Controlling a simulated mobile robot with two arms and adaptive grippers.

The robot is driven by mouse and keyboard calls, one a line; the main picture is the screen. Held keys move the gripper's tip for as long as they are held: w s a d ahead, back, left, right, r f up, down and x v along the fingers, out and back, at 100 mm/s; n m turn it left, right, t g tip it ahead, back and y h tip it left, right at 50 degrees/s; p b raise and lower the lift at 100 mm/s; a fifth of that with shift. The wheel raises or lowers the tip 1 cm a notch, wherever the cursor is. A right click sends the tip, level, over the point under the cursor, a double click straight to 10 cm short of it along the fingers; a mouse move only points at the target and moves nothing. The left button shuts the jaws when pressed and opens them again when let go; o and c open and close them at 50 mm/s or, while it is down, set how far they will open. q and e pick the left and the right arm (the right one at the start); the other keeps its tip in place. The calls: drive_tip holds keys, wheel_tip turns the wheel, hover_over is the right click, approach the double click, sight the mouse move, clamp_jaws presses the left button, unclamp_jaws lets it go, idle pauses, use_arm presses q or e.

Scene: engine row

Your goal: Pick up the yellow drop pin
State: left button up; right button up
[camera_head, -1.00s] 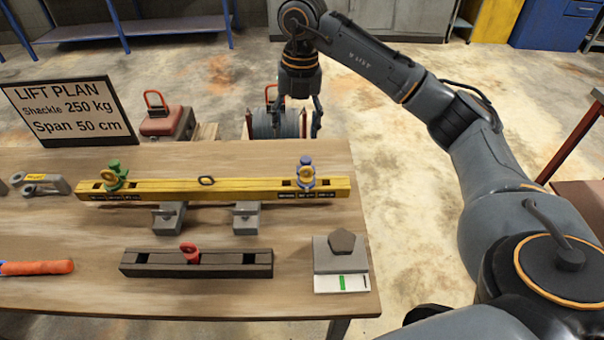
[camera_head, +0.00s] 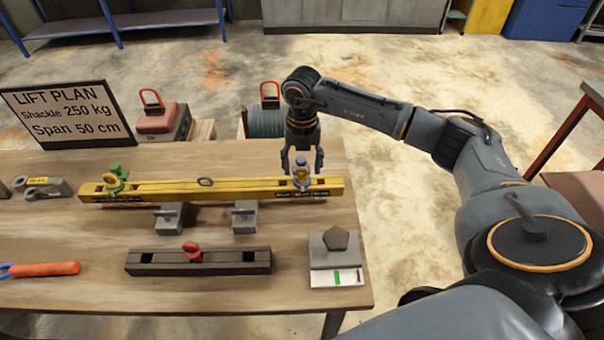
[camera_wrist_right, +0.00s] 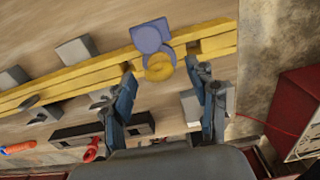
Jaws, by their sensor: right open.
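A yellow ring-headed pin (camera_head: 302,183) sits at the blue shackle (camera_head: 302,168) on the right end of the yellow beam (camera_head: 235,190). In the right wrist view the yellow pin (camera_wrist_right: 159,67) lies against the blue shackle (camera_wrist_right: 152,36), between and just beyond my fingertips. A second yellow pin head (camera_head: 110,180) shows at the green shackle (camera_head: 119,172) on the beam's left end. My right gripper (camera_head: 303,158) is open and points down close above the blue shackle, its fingers partly behind it. My left gripper is not in view.
A dark bar (camera_head: 220,262) with a red pin (camera_head: 192,250) lies in front of the beam. A grey block (camera_head: 328,255) is at the right, grey shackles (camera_head: 40,186) at the left. The lift plan sign (camera_head: 58,114) stands behind. Front table surface is mostly clear.

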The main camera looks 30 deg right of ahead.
drive_tip(key=shift+f, duration=0.6)
clamp_jaws()
drive_tip(key=shift+r, duration=0.15)
